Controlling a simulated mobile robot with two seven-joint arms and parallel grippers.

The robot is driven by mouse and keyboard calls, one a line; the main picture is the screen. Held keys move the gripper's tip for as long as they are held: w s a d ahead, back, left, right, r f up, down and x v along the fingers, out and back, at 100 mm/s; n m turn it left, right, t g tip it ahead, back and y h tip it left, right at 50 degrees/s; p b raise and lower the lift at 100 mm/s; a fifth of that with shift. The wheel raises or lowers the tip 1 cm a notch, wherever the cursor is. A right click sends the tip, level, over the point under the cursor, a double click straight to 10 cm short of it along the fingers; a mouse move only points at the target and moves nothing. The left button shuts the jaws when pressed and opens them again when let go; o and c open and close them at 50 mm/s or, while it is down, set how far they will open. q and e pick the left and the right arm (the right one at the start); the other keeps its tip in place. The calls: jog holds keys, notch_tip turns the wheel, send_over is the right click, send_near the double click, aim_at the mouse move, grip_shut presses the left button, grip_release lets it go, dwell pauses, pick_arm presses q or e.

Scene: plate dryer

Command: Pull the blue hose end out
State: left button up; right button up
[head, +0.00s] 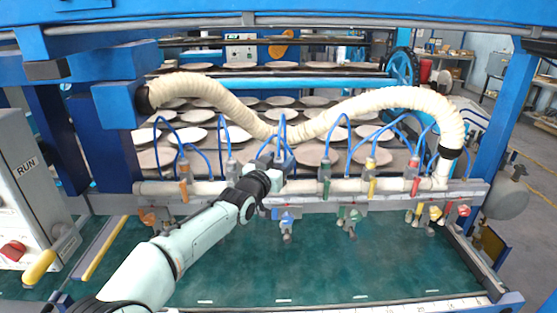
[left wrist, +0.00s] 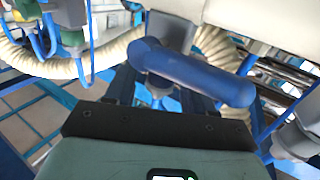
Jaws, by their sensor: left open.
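Several thin blue hoses (head: 219,140) arch up from fittings along the white pipe (head: 345,187). One blue hose (head: 283,122) rises just behind my left gripper (head: 277,170). My left gripper is open at the middle of the pipe, close to a blue fitting, and covers part of it. In the left wrist view a thick blue T-shaped piece (left wrist: 195,75) lies just beyond the gripper's dark edge. I cannot tell whether the gripper touches it. The end of the hose cannot be made out. My right gripper is not in view.
A thick cream corrugated hose (head: 385,102) sags across above the pipe. Coloured valves, such as a green one (head: 326,167) and a red one (head: 414,177), line the pipe. A grey cabinet (head: 28,185) stands at the left. The green surface (head: 370,265) in front is mostly clear.

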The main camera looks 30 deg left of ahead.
pick_arm(q)
grip_shut()
jog(key=shift+r+p, duration=0.6)
jog(key=shift+r, duration=0.75)
grip_release()
jog(key=shift+f, duration=0.1)
